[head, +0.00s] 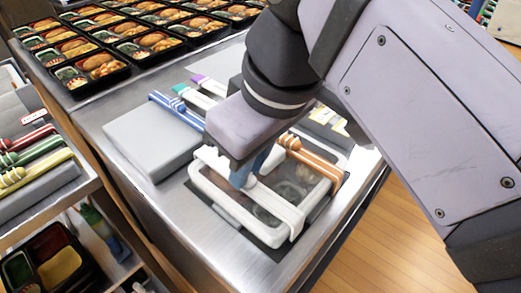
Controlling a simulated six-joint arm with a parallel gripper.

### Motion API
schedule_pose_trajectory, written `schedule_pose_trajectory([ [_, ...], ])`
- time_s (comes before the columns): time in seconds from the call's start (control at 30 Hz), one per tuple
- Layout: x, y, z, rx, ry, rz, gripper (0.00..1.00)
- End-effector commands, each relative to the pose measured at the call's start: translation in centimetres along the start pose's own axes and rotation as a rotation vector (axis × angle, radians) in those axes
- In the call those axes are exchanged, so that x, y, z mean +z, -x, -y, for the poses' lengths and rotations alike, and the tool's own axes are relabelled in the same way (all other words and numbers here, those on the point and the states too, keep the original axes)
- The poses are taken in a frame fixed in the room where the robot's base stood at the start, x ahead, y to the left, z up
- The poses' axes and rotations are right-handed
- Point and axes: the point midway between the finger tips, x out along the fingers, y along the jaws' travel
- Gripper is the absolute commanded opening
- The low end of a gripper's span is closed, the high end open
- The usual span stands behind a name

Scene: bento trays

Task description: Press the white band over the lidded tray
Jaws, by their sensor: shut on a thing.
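The lidded tray (228,208) sits near the front of the steel counter. Its lid is clear with a pale rim, and dim round shapes show inside. The white band (278,207) lies across the tray's lid and reaches its front right edge. My gripper (250,181) points down over the middle of the tray, with blue fingers shut on the white band. The arm hides the tray's back part and some of the band. An orange-brown band (318,160) lies across the right part of the tray.
A grey box (150,138) with a blue band (178,110) beside it stands left of the tray. Teal and purple banded items (205,86) lie behind. Many filled bento trays (90,65) cover the back left. A side shelf holds red, green and yellow bands (35,155).

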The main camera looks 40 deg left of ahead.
Motion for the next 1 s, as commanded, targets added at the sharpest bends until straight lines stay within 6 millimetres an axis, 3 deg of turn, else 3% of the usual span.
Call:
schedule_pose_trajectory([
  [0.23,0.01,-0.01,0.0,0.0,0.0,0.0,0.0],
  [0.27,0.01,-0.01,0.0,0.0,0.0,0.0,0.22],
  [0.33,0.01,-0.01,0.0,0.0,0.0,0.0,0.37],
  [0.53,0.01,-0.02,0.0,0.0,0.0,0.001,0.37],
  [0.63,0.01,-0.03,-0.01,0.0,0.0,0.001,0.58],
  [1.0,0.01,-0.02,-0.16,0.004,-0.001,0.001,0.58],
])
